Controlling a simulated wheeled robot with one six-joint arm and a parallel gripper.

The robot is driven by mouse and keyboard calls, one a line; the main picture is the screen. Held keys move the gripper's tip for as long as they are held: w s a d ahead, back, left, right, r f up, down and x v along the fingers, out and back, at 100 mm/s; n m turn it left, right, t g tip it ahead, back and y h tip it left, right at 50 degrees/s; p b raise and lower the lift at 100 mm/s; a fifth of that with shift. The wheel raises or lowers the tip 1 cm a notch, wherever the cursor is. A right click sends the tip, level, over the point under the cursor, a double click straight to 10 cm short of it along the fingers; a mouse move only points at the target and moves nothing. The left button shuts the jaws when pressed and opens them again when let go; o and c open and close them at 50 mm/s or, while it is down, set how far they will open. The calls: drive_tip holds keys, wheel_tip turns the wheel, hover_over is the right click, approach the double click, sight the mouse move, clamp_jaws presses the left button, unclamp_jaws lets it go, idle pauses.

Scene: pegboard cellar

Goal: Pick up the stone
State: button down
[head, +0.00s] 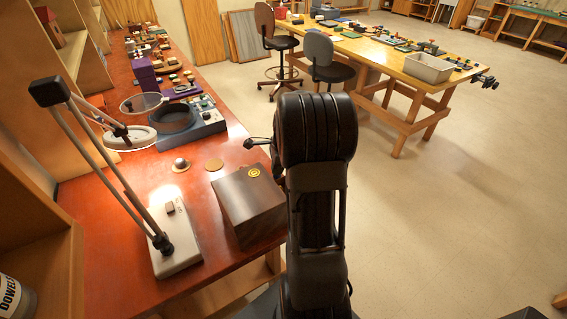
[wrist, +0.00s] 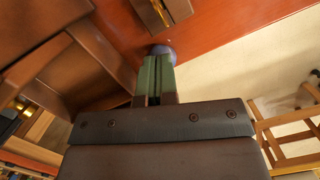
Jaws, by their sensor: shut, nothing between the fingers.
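My gripper (wrist: 157,62) shows in the wrist view with its two green fingers shut together and nothing between them. A small rounded purple-grey thing (wrist: 162,50), which may be the stone, shows just past the fingertips against the red bench top. The fingers partly cover it, and I cannot tell whether they touch it. In the head view my black arm stands in front, and I cannot make out the fingers. I cannot clearly identify a stone there.
The red bench (head: 120,205) runs along the left. A dark wooden box (head: 248,205) stands near its edge, close to my arm. Open floor (head: 440,220) lies to the right.

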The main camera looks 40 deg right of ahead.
drive_tip(key=shift+s+f, duration=0.15)
drive_tip(key=shift+f, duration=0.25)
drive_tip(key=shift+s+d+f, duration=0.1)
drive_tip(key=shift+s+d, duration=0.3)
drive_tip(key=shift+d, duration=0.15)
drive_tip(key=shift+w+d+r+p, duration=0.1)
drive_tip(key=shift+r+p, duration=0.25)
drive_tip(key=shift+r, duration=0.2)
drive_tip(key=shift+w+d+r+p, duration=0.1)
drive_tip(key=shift+r+p, duration=0.2)
drive_tip(key=shift+r, duration=0.25)
wheel_tip(320, 180, up, 12)
drive_tip(key=s+d, duration=0.1)
drive_tip(key=shift+d+r, duration=0.15)
drive_tip(key=shift+d, duration=0.2)
drive_tip(key=c, duration=1.9)
unclamp_jaws()
drive_tip(key=shift+s, duration=0.1)
